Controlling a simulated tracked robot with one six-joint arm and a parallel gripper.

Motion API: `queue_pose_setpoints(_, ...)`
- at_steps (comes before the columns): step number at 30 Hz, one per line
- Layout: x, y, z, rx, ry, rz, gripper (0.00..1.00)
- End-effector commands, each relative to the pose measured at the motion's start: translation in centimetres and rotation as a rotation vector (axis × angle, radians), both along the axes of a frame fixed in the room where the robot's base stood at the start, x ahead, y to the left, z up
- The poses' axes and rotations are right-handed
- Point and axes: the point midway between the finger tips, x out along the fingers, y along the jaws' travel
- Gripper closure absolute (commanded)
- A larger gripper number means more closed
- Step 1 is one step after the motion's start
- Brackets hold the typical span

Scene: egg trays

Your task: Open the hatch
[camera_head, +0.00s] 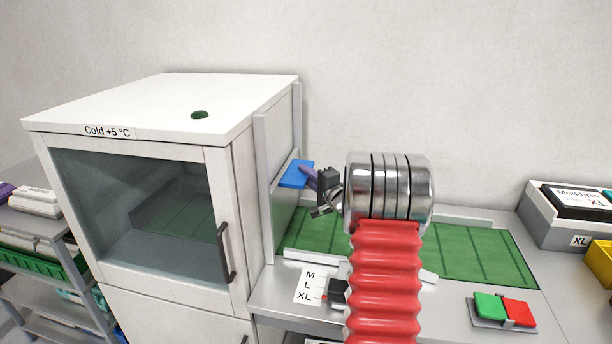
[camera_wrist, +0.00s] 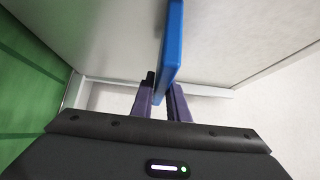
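The hatch (camera_head: 281,140) is a pale panel between upright rails on the right side of the white cold cabinet. A flat blue handle (camera_head: 296,174) sticks out from it. My gripper (camera_head: 309,174) is at the handle, with a purple finger at its right edge. In the wrist view the blue handle (camera_wrist: 172,45) runs down between the two purple fingers (camera_wrist: 162,98), which look closed against it. The contact itself is partly hidden.
The cabinet's glass front door (camera_head: 140,215) is shut. A green mat (camera_head: 465,255) lies on the counter behind my arm. A label card (camera_head: 309,285) and a green-and-red switch (camera_head: 503,309) are in front. Boxes (camera_head: 560,232) stand at the right. The wall is close behind.

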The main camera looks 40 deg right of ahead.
Motion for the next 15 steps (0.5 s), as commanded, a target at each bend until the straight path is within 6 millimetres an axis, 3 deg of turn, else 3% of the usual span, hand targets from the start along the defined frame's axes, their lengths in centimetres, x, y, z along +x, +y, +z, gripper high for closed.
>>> queue_pose_setpoints(6, -0.02, 0.00, -0.08, 0.000, 0.001, 0.000, 1.00)
queue_pose_setpoints(15, -0.03, 0.02, -0.17, 0.001, 0.003, 0.000, 1.00)
